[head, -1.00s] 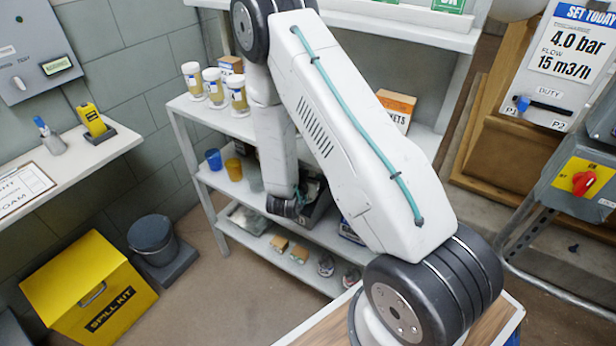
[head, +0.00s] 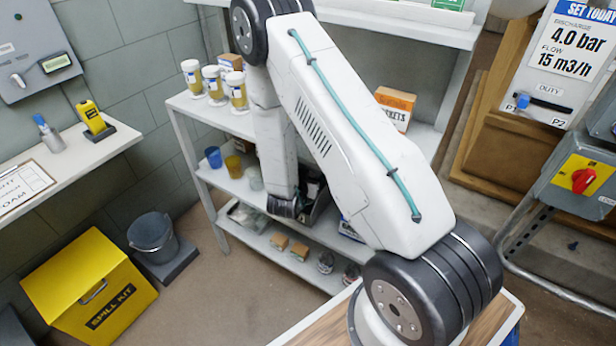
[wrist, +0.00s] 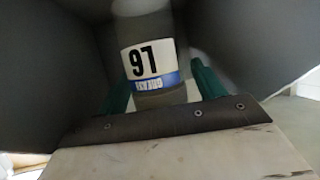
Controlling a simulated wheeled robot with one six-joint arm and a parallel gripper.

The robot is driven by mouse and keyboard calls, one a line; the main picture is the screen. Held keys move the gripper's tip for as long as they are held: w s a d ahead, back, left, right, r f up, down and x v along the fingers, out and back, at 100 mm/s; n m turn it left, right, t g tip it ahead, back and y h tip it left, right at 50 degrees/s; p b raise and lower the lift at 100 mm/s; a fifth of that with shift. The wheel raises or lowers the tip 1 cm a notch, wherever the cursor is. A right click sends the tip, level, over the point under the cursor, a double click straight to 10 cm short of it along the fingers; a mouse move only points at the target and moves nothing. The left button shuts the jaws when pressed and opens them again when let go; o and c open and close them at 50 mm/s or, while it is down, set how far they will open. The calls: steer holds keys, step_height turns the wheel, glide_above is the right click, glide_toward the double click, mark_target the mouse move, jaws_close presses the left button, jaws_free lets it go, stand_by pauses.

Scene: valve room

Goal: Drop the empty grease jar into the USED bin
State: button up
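In the wrist view a grey jar (wrist: 155,65) with a white label reading "97" and a blue band leans slightly between the green fingers of my gripper (wrist: 161,75). The left finger meets its edge in the picture; a narrow gap seems to show on the right. Whether the fingers press on it is not clear. Dark walls (wrist: 250,45) surround the jar and fingers, like the inside of a bin. In the head view my wrist reaches in at a dark bin (head: 322,210) on the middle shelf; my arm hides most of it. No USED lettering is readable.
Several lidded jars (head: 214,84) stand on the top shelf (head: 185,104), left of my arm. Blue, amber and clear cups (head: 233,166) stand left of my wrist on the middle shelf. Small boxes (head: 290,247) sit below. A yellow spill kit (head: 90,285) and a bucket (head: 152,240) stand on the floor.

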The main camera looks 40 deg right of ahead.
steer(key=shift+r, duration=0.1)
steer(key=shift+r, duration=0.4)
steer(key=v, duration=1.2)
steer(key=shift+w+a+r, duration=0.1)
steer(key=shift+w+r, duration=0.1)
steer(key=shift+r, duration=0.05)
steer(key=w+a+r+n+y, duration=0.35)
steer(key=a+r+y, duration=0.7)
steer(key=r, duration=0.35)
steer(key=s+a+r+n+g+y, duration=0.1)
steer(key=s+a+r+n+y, duration=0.1)
steer(key=s+a+r, duration=0.3)
steer(key=s+d+r+n+g, duration=0.1)
steer(key=s+r, duration=0.3)
steer(key=s, duration=0.4)
steer(key=s+d+r+n+g+h, duration=0.1)
steer(key=s+d+r+n+g, duration=0.1)
steer(key=s, duration=0.5)
steer(key=s+d+r+n+g, duration=0.2)
steer(key=s+d+r, duration=0.3)
steer(key=s+r, duration=0.2)
steer(key=shift+s+g, duration=0.4)
steer(key=shift+s, duration=0.45)
